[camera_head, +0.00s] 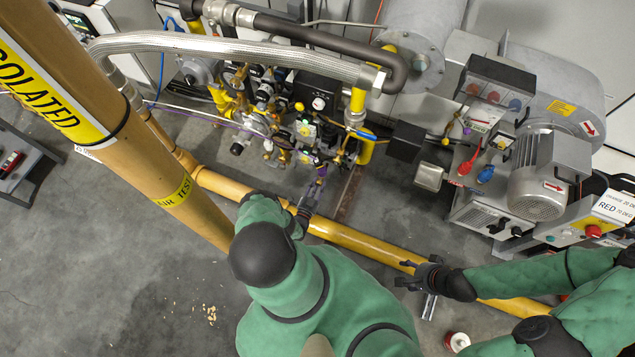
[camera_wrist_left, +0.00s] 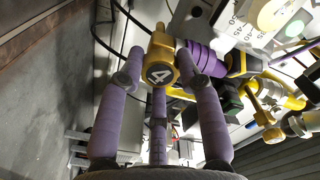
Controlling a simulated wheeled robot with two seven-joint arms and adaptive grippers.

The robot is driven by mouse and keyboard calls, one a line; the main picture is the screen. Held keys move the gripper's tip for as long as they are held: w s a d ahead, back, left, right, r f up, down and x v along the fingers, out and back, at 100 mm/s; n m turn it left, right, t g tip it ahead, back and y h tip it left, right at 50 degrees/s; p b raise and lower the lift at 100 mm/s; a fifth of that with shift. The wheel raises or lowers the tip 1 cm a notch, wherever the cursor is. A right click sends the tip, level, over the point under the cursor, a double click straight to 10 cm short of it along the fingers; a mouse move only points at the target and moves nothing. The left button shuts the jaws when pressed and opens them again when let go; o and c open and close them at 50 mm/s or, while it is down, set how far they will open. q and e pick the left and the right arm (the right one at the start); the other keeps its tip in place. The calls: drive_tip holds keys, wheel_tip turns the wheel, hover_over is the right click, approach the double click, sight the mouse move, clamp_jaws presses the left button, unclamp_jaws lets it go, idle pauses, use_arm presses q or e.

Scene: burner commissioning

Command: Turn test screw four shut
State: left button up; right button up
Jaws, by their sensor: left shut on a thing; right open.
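Test screw four (camera_wrist_left: 159,73) is a brass fitting with a dark round face bearing a white "4". It fills the middle of the left wrist view, between the purple fingers of my left gripper (camera_wrist_left: 165,62), which are shut on it. In the head view, my left gripper (camera_head: 317,182) reaches up to the lower edge of the valve assembly (camera_head: 275,110); the screw itself is too small and covered to make out there. My right gripper (camera_head: 411,274) is open and empty, above the yellow floor-level pipe and away from the valves.
A yellow pipe (camera_head: 345,235) runs diagonally below the valves. A large yellow pipe (camera_head: 150,140) rises at the left. A braided hose (camera_head: 230,45) arches over the assembly. A motor and blower (camera_head: 540,180) stand at right.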

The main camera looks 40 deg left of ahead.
use_arm(q)
drive_tip(key=shift+w+a+r, duration=0.1)
drive_tip(key=shift+r, duration=0.15)
drive_tip(key=o, duration=1.1)
drive_tip(key=shift+s+f, duration=0.1)
drive_tip(key=shift+s, duration=0.1)
drive_tip(key=v, duration=1.1)
drive_tip(key=shift+s, duration=0.3)
